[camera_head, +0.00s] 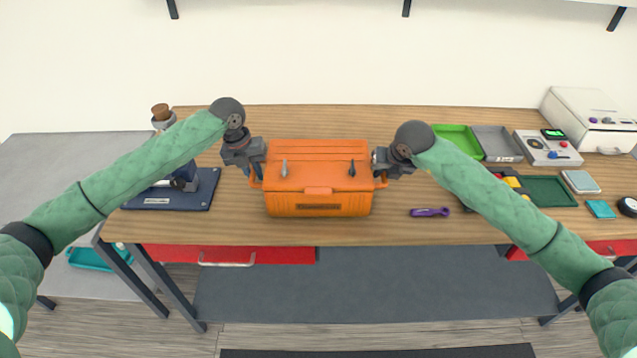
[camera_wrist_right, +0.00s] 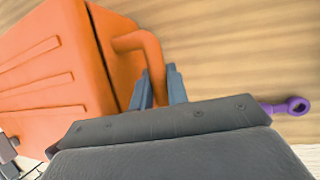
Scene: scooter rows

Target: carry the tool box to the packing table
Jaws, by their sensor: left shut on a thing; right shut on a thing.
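The orange tool box (camera_head: 318,197) has a closed lid with two grey latches and sits at the middle of a wooden table; I cannot tell whether it touches the top. My left gripper (camera_head: 254,178) is shut on the handle at the box's left side. My right gripper (camera_head: 382,175) is shut on the handle at its right side. In the right wrist view the orange box (camera_wrist_right: 50,70) fills the left, and the fingers of my right gripper (camera_wrist_right: 158,88) are around its bent orange handle. No label names the packing table.
A purple wrench-like tool (camera_head: 430,212) lies right of the box. A dark blue stand (camera_head: 200,190) is to its left. Green (camera_head: 457,137) and grey trays (camera_head: 496,143), a small control box (camera_head: 547,148) and a white machine (camera_head: 590,118) are at the right. Bare wood lies behind the box.

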